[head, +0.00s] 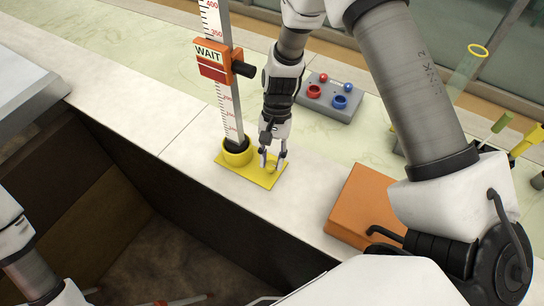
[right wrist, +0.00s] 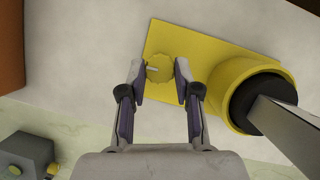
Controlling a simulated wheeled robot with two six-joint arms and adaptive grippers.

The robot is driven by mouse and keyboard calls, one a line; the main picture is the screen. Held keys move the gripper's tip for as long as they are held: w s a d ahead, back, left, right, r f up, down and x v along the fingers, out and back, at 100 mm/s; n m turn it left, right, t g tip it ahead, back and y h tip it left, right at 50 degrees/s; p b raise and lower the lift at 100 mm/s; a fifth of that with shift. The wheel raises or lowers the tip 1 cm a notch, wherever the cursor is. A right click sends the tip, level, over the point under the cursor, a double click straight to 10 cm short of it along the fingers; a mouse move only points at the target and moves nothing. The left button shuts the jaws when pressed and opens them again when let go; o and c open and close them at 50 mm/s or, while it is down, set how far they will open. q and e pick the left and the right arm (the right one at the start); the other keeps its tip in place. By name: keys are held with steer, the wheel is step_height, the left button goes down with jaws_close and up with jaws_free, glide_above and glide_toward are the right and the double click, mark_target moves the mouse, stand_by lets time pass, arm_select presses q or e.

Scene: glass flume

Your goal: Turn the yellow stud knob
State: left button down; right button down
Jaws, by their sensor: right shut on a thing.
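The yellow stud knob (right wrist: 160,67) is a small ridged disc with a pale mark. It sits on a yellow plate (head: 264,182) beside a yellow collar (head: 237,156) that holds the foot of a white gauge staff (head: 221,75). In the head view the knob (head: 271,169) is partly hidden by the fingers. My right gripper (head: 272,160) reaches down over it. In the right wrist view my right gripper (right wrist: 160,72) is shut on the knob, with one fingertip on each side. My left gripper is out of view.
An orange slider (head: 212,73) with a WAIT sign and a black knob (head: 244,69) is on the staff, left of my right arm. A grey box with red and blue knobs (head: 329,98) stands behind. An orange block (head: 361,205) lies right. The ledge drops into a deep channel in front.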

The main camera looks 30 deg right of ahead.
steer(key=c, duration=0.8)
jaws_free()
steer(key=v, duration=1.2)
